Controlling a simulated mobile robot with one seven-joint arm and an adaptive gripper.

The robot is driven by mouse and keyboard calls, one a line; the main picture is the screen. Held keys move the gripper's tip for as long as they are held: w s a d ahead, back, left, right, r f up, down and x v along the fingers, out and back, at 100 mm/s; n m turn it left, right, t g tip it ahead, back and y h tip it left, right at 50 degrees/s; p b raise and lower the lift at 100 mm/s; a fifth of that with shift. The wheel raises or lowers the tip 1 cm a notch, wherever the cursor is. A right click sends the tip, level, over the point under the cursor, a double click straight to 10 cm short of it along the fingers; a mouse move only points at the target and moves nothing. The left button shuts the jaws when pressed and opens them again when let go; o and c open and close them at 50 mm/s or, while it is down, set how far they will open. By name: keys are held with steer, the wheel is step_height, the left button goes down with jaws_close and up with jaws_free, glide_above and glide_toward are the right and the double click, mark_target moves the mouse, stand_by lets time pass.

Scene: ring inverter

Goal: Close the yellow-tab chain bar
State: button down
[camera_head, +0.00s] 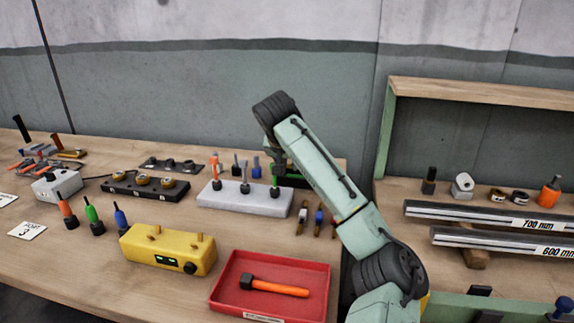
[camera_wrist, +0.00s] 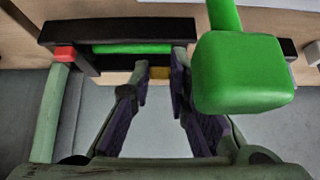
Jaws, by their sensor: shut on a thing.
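The chain bar shows in the wrist view as a black frame (camera_wrist: 100,30) with a green bar (camera_wrist: 145,48) across it. A small yellow tab (camera_wrist: 160,73) sits just below the green bar. My gripper (camera_wrist: 160,78) has its two fingers on either side of the yellow tab and is shut on it. In the head view my gripper (camera_head: 280,160) reaches down behind the grey block, by the dark frame with green (camera_head: 295,177). My arm hides part of that frame there, and the yellow tab cannot be made out.
A large green block (camera_wrist: 243,72) stands close to the right finger in the wrist view. A red piece (camera_wrist: 65,53) is at the left. A grey block (camera_head: 243,200) with upright tools stands in front of my gripper. A red tray (camera_head: 320,312) and yellow box (camera_head: 170,250) are nearer.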

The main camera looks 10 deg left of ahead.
steer(key=shift+s+a+f, duration=0.1)
steer(key=shift+s+f, duration=0.2)
steer(key=shift+f, duration=0.2)
steer(key=c, duration=1.5)
jaws_free()
steer(key=shift+w+r, duration=0.1)
steer(key=shift+r, duration=0.05)
steer(key=v, duration=1.2)
